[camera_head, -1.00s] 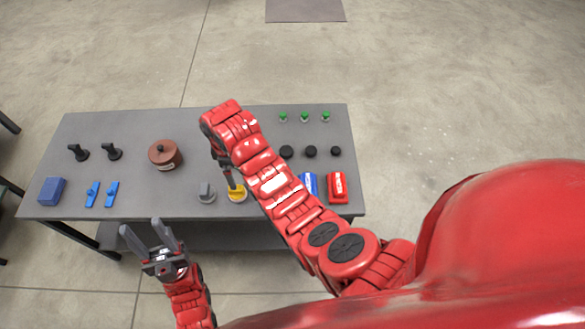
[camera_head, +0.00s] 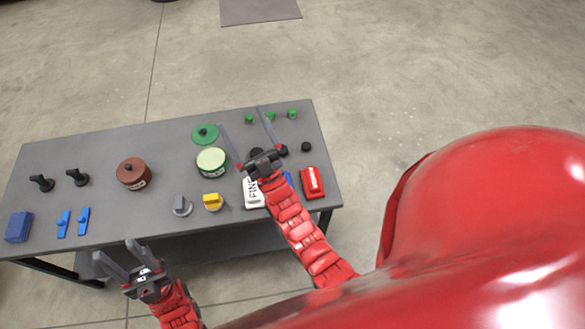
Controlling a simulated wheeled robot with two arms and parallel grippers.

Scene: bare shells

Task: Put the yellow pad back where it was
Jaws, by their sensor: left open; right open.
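The only clearly yellow thing is a small yellow piece (camera_head: 213,202) with a raised grip, which I take as the yellow pad. It sits near the front edge of the grey table (camera_head: 110,150), just right of a similar grey piece (camera_head: 182,206). My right gripper (camera_head: 240,118) is open and empty over the table, its fingers pointing to the back, beyond and right of the yellow piece. My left gripper (camera_head: 114,249) is open and empty in front of the table's front edge, left of the yellow piece.
An open green pot (camera_head: 211,162) has its green lid (camera_head: 204,134) behind it. A lidded brown pot (camera_head: 134,174) stands left. White (camera_head: 253,194) and red (camera_head: 313,182) labelled blocks are at right, a blue block (camera_head: 18,227) at far left. Black and green knobs stand behind.

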